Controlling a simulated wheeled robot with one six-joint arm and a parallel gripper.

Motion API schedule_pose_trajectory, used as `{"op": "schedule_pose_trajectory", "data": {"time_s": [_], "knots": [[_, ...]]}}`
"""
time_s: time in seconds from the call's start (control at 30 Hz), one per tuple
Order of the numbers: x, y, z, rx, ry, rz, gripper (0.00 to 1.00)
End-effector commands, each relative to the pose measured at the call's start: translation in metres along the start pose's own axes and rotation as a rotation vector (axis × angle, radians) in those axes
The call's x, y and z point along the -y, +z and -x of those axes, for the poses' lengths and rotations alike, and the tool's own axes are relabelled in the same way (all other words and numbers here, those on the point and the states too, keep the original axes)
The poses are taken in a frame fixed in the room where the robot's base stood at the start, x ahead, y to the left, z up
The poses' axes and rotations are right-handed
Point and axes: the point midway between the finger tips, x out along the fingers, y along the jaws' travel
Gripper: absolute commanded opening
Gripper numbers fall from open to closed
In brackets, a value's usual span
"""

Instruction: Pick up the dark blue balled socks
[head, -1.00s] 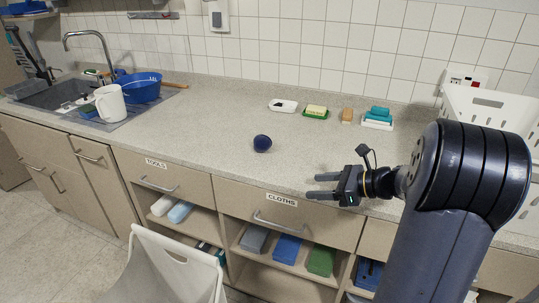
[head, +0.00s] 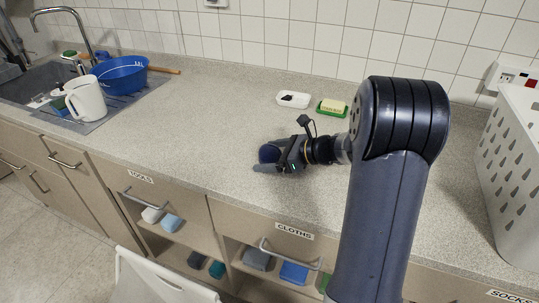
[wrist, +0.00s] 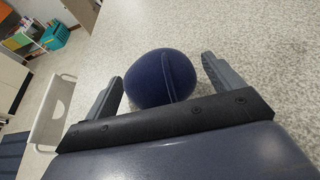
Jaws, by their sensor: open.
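The dark blue balled socks (head: 268,153) sit on the speckled grey countertop, left of the arm. In the wrist view the round dark blue ball (wrist: 160,78) lies between the two grey fingers. My gripper (head: 268,161) is open around the socks, with one finger on each side. In the head view the gripper partly hides the socks.
A soap dish (head: 293,99) and a yellow sponge on a green tray (head: 332,108) stand behind my arm. A white perforated basket (head: 510,170) stands at the right. A blue basin (head: 119,75) and a white mug (head: 86,98) are by the sink. The counter left of the socks is clear.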

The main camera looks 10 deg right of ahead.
Motion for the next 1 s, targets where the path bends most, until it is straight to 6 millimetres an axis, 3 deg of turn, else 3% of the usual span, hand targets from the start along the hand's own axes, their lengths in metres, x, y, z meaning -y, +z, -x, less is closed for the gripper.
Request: {"op": "schedule_pose_trajectory", "data": {"time_s": [0.23,0.83,1.0], "knots": [[0.0003,0.0000,-0.0028,0.000,-0.001,0.000,0.88],[0.0001,-0.0001,-0.0026,0.000,-0.001,-0.001,0.39],[0.0001,0.0001,-0.0026,0.000,-0.001,-0.001,0.39]]}}
